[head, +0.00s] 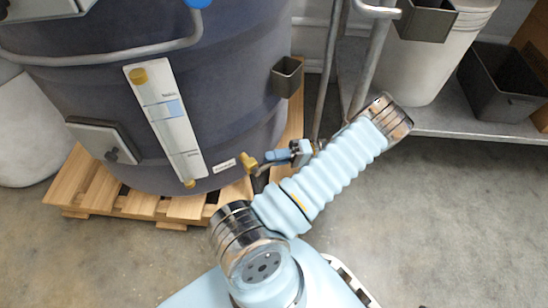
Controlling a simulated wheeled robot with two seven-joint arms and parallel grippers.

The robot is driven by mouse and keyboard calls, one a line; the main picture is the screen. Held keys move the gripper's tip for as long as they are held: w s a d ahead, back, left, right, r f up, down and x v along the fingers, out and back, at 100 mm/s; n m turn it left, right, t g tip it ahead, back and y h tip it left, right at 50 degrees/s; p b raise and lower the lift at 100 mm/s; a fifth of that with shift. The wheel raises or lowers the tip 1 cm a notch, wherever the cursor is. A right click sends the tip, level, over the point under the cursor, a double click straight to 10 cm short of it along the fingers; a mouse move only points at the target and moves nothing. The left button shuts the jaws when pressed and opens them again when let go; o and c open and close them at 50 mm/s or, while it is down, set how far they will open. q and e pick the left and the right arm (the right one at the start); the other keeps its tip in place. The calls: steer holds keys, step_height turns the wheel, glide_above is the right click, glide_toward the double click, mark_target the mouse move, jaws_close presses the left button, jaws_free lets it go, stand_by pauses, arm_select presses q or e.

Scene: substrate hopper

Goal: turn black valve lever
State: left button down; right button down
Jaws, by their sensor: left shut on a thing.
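The large dark grey hopper (225,95) stands on a wooden pallet. A small brass valve fitting (249,163) sticks out low on its right side. My left gripper (281,156) is small in the picture, right beside this fitting, with its light blue and grey body behind my sleeved arm. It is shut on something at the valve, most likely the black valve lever. The lever itself cannot be made out, as the gripper and arm cover that spot. My right gripper is not in view.
A level gauge panel (165,122), a grey box (104,140) and a dark bracket (287,76) sit on the hopper. At right, a metal shelf (440,122) holds a white bucket (415,68) and a black bin (505,80). Vertical pipes rise behind my arm. Floor at lower right is clear.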

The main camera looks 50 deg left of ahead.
arm_select(q)
steer(key=shift+d+f, duration=0.15)
steer(key=shift+d, duration=0.05)
steer(key=c, duration=1.1)
jaws_free()
steer(key=shift+a, duration=0.1)
steer(key=v, duration=1.4)
steer(key=shift+b, duration=0.4)
steer(key=shift+s, duration=0.1)
